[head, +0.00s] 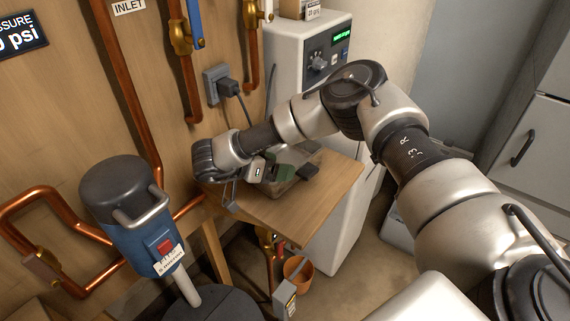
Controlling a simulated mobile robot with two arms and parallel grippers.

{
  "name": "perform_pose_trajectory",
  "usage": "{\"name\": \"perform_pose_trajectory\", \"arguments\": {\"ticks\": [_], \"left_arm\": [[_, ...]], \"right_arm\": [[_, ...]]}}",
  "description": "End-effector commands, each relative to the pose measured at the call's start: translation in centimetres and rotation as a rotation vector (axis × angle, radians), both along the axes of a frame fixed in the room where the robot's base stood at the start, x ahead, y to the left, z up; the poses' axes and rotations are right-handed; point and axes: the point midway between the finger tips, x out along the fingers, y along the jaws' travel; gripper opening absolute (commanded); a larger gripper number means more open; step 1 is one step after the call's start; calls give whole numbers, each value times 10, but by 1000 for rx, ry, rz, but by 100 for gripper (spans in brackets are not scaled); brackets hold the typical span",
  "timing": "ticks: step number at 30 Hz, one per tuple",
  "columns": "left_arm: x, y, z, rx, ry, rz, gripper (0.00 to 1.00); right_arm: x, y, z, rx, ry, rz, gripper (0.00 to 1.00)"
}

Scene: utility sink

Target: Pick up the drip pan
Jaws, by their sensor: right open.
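A shallow, greyish-brown container that looks like the drip pan (314,161) sits on a small wooden table (335,185) beside the white cabinet. Dark green pieces (283,172) show in or against it; I cannot tell which. My right arm reaches in from the right, arches over the table and bends back down at its left side. My right gripper (250,188) is open at the left end of the pan. The wrist and the gripper hide that end, so I cannot tell whether the fingers touch it. My left gripper is out of view.
A white cabinet (284,62) with a dial panel stands behind the table. A blue pump-like device (140,225) with a black cap stands at front left. Copper pipes (128,85) run along the wooden wall. An orange pot (298,270) is on the floor below the table.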

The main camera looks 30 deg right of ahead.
Motion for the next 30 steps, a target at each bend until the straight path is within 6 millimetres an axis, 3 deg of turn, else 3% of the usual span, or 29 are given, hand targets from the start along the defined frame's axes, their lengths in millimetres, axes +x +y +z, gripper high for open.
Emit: {"name": "perform_pose_trajectory", "arguments": {"ticks": [5, 15, 23, 30], "left_arm": [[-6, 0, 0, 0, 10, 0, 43], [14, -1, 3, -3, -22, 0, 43], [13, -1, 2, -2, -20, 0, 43], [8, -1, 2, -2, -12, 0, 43]], "right_arm": [[-3, -11, -6, 1, 1, 0, 75], [-13, -49, -26, 0, -1, 0, 75], [-13, -52, -27, 0, -1, 2, 75], [-13, -51, -27, 0, -1, 2, 40]]}}
